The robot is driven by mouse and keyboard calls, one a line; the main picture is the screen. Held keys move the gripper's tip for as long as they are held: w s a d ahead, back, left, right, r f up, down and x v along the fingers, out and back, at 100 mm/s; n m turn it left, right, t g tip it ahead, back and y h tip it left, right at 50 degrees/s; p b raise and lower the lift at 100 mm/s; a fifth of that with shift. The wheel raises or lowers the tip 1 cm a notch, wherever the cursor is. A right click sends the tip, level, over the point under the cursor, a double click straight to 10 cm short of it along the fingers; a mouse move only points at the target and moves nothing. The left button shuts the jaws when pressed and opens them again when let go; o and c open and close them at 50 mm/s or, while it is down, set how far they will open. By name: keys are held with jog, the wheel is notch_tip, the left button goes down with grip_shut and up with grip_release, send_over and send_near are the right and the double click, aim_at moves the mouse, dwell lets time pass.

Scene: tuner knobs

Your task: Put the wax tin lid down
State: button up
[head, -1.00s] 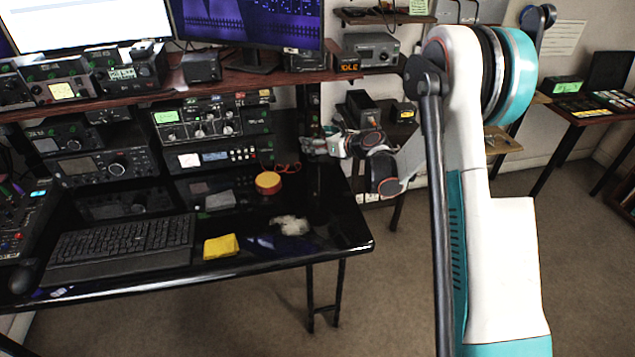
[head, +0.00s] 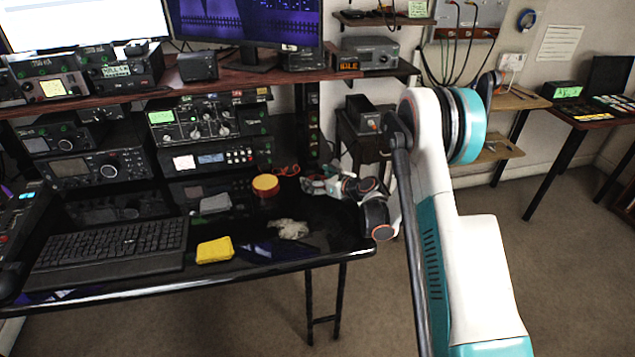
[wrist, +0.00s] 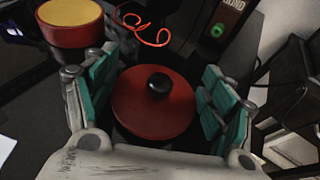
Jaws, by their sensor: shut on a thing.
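The wax tin lid (wrist: 153,102) is a round red disc with a black knob, seen in the wrist view between the teal finger pads of my gripper (wrist: 155,100). The gripper is shut on it. In the head view my gripper (head: 312,185) is low over the back right of the black desk, and I cannot make out the lid there. Whether the lid touches the desk I cannot tell. The open wax tin (head: 265,185), red with yellow wax, stands left of the gripper; it also shows at top left of the wrist view (wrist: 70,24).
A red cord (wrist: 147,28) lies beyond the lid. A dark shelf post (head: 308,125) rises behind the gripper.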

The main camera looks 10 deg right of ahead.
jog(key=shift+f, duration=0.65)
jog(key=o, duration=0.8)
jog(key=shift+r, duration=0.1)
